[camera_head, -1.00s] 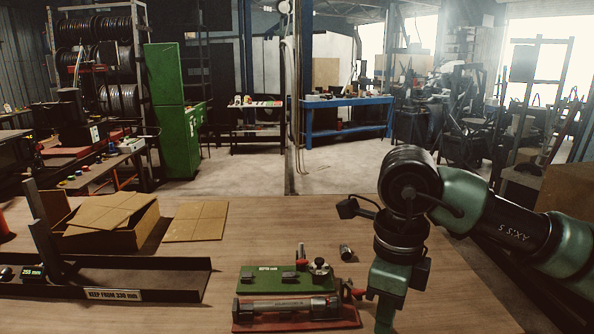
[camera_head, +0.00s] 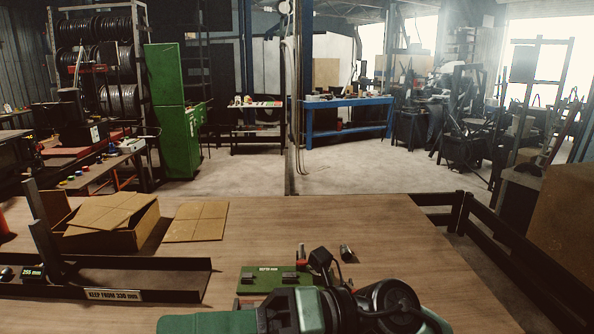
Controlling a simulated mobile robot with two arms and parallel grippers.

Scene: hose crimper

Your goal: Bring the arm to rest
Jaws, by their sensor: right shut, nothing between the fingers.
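My right gripper (camera_head: 180,323) lies along the bottom edge of the head view, its green body pointing left. It is shut with nothing held; its fingertips are hard to make out. My right wrist, with a small dark camera on a cable, is behind it to the right. The arm is low in the picture, in front of the green depth-gauge block (camera_head: 262,279) and hides most of the red-based fixture below that block. My left gripper is not in view.
A black channel stand (camera_head: 150,277) marked "KEEP FROM 330 mm" lies at left. An open cardboard box (camera_head: 110,220) and flat cardboard (camera_head: 197,222) are behind it. A small metal cylinder (camera_head: 346,251) stands near the block. The wooden bench (camera_head: 420,255) is bare at right.

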